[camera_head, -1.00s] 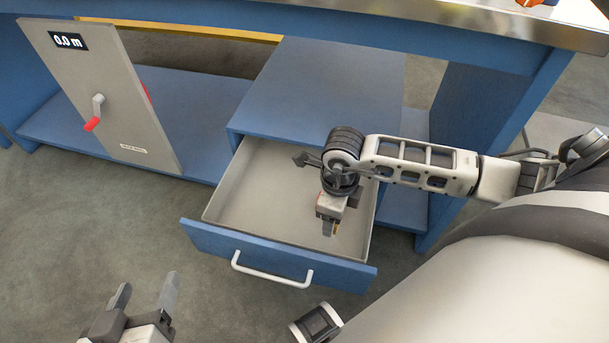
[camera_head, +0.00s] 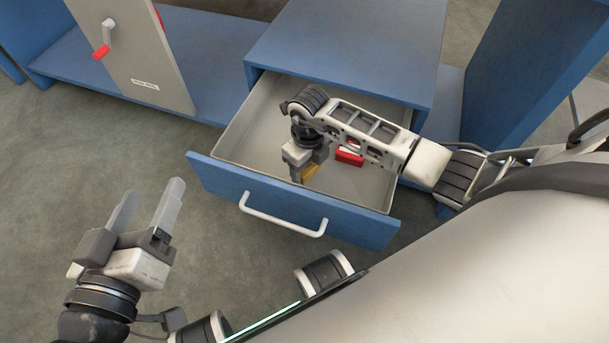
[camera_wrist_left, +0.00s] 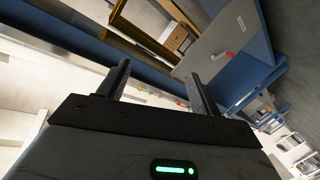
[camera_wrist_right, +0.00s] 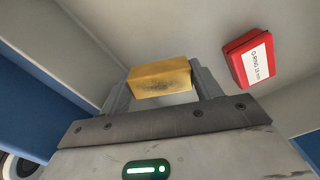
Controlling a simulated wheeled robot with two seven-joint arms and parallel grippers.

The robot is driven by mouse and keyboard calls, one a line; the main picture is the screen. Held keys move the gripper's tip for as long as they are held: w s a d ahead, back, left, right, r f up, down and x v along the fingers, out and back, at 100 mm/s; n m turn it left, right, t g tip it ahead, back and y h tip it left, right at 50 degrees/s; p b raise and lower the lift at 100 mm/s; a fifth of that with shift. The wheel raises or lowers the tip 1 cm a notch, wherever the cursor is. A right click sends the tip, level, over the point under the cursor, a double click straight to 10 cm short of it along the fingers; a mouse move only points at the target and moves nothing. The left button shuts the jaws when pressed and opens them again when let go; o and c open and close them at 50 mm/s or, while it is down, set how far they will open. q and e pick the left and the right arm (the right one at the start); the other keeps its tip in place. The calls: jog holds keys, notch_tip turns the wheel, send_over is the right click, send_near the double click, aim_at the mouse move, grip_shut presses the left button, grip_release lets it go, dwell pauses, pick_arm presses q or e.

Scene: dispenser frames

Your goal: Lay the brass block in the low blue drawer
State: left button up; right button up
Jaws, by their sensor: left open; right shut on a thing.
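The low blue drawer (camera_head: 283,218) is pulled open, with a white handle on its front and a pale inside. My right gripper (camera_head: 302,174) is inside the drawer's outline, pointing down. It is shut on the brass block (camera_wrist_right: 160,78), which shows gold between the fingers in the right wrist view. In the head view only a small part of the block (camera_head: 310,172) shows below the fingers. I cannot tell whether the block touches the drawer floor. My left gripper (camera_head: 150,207) is open and empty, in front of the drawer to the left.
A red box with a white label (camera_wrist_right: 249,57) lies in the drawer, beside the block; in the head view my right arm partly covers it. A grey panel with a red-tipped handle (camera_head: 130,50) stands at upper left. The floor left of the drawer is clear.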

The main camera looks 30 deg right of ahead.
aim_at(304, 171)
jog(key=shift+w+a+f, duration=0.2)
jog(key=shift+w+f, duration=0.2)
jog(key=shift+f, duration=0.05)
notch_tip(304, 171, down, 3)
jog(key=shift+f+b, duration=0.1)
jog(key=shift+b, duration=0.9)
jog(key=shift+w, duration=0.1)
jog(key=shift+f, duration=0.1)
pick_arm(q)
jog(key=shift+w+d+r+n+t+h, duration=0.1)
jog(key=shift+d+r+n+t+h, duration=0.1)
jog(key=shift+r+n+t+h, duration=0.25)
pick_arm(e)
jog(key=o, duration=1.2)
pick_arm(q)
jog(key=shift+r, duration=0.15)
pick_arm(e)
jog(key=shift+r, duration=0.35)
pick_arm(q)
jog(key=f+m+g+y+p, duration=0.1)
jog(key=p, duration=0.1)
jog(key=a+f+m+y+p, duration=0.1)
jog(key=p, duration=0.2)
jog(key=shift+s+a+g, duration=0.1)
jog(key=shift+s+g, duration=0.1)
jog(key=shift+g, duration=0.15)
pick_arm(e)
notch_tip(304, 171, up, 12)
jog(key=shift+f, duration=0.25)
